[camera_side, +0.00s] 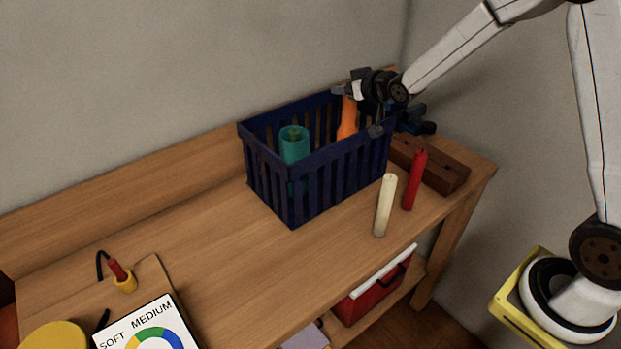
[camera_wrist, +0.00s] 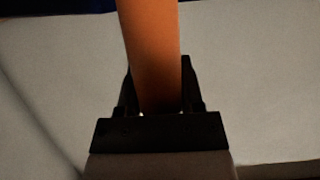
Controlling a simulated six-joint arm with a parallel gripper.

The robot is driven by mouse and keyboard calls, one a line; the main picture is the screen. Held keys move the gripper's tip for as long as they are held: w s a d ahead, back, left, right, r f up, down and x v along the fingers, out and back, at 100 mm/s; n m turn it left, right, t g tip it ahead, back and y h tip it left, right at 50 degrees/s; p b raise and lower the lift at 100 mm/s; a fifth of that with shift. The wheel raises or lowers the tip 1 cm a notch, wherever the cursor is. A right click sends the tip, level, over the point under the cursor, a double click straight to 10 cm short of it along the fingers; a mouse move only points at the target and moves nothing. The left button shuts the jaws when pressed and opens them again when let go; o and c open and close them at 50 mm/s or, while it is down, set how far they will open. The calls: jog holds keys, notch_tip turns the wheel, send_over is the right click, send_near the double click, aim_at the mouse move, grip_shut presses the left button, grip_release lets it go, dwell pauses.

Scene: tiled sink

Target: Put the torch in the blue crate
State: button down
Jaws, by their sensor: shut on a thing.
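The orange torch (camera_side: 347,120) is roughly upright over or inside the right part of the blue crate (camera_side: 268,165) in the side view. Its lower end meets the line of the crate's near rim, so I cannot tell how deep it reaches. My gripper (camera_side: 353,93) is at the crate's far right side, shut on the upper part of the torch. In the wrist view, the torch (camera_wrist: 150,45) runs up from between the dark fingers of my gripper (camera_wrist: 158,85).
A teal cylinder (camera_side: 293,145) stands in the crate's left part. A cream candle (camera_side: 384,205) and a red candle (camera_side: 414,180) stand right of the crate, near a brown wooden block (camera_side: 442,168).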

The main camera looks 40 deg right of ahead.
aim_at(346, 101)
jog(key=shift+f, duration=2.3)
jog(key=shift+c, duration=1.1)
grip_release()
jog(key=shift+s+r, duration=0.15)
jog(key=shift+r, duration=0.5)
jog(key=v, duration=1.1)
jog(key=shift+s, duration=0.4)
